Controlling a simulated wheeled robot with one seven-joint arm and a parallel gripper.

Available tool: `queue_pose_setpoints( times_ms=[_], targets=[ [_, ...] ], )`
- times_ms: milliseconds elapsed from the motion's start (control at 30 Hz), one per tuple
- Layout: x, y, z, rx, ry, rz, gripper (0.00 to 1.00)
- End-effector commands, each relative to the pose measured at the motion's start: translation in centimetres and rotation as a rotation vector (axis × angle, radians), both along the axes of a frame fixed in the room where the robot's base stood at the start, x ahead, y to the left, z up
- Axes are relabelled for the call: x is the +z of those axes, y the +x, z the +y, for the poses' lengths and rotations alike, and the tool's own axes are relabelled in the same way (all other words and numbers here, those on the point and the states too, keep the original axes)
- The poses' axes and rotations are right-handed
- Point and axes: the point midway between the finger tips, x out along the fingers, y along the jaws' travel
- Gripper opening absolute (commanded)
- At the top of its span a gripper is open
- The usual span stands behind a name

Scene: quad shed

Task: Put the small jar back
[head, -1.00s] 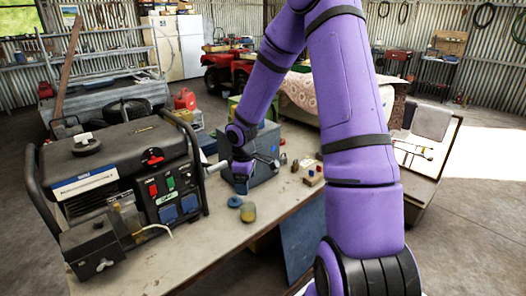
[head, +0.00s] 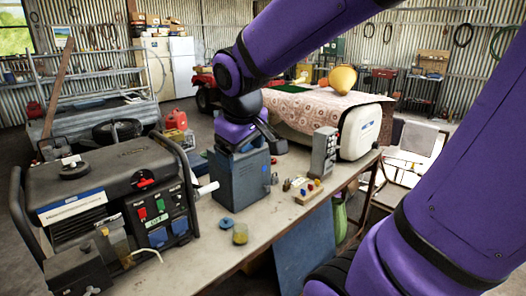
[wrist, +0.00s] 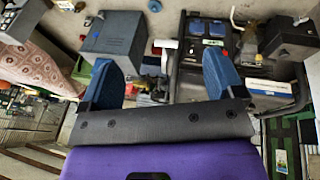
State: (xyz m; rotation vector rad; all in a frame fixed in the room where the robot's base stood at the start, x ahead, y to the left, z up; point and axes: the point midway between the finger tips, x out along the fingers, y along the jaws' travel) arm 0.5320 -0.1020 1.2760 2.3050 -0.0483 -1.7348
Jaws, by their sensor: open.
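The small jar (head: 240,233), a small yellowish see-through one, stands upright on the workbench (head: 283,222), near its front edge. A flat blue disc (head: 227,223), perhaps its lid, lies just to its left. My gripper shows in the wrist view (wrist: 160,68), with two blue fingers wide apart and nothing held between them. The box also shows in the wrist view (wrist: 114,36). I cannot make out the jar there.
The generator (head: 110,190) fills the bench's left end, its white fitting close to the box. Right of the box are small padlocks, a wooden block with coloured knobs (head: 308,190), a grey upright device (head: 323,152) and a cream container (head: 361,132). Bench space right of the jar is clear.

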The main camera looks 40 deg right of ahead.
Motion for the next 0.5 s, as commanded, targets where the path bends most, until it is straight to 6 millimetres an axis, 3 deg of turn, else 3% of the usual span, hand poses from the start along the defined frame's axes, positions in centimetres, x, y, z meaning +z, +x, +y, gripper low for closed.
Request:
queue_pose_setpoints(
  times_ms=[100, 300, 500],
  targets=[
    [1.8, -3.1, 1.2, -0.036, 0.053, -0.065, 0.88],
    [3.5, -7.5, 2.6, -0.085, 0.16, -0.142, 0.88],
    [4.0, -9.9, 3.3, -0.105, 0.228, -0.176, 0.88]
  ],
)
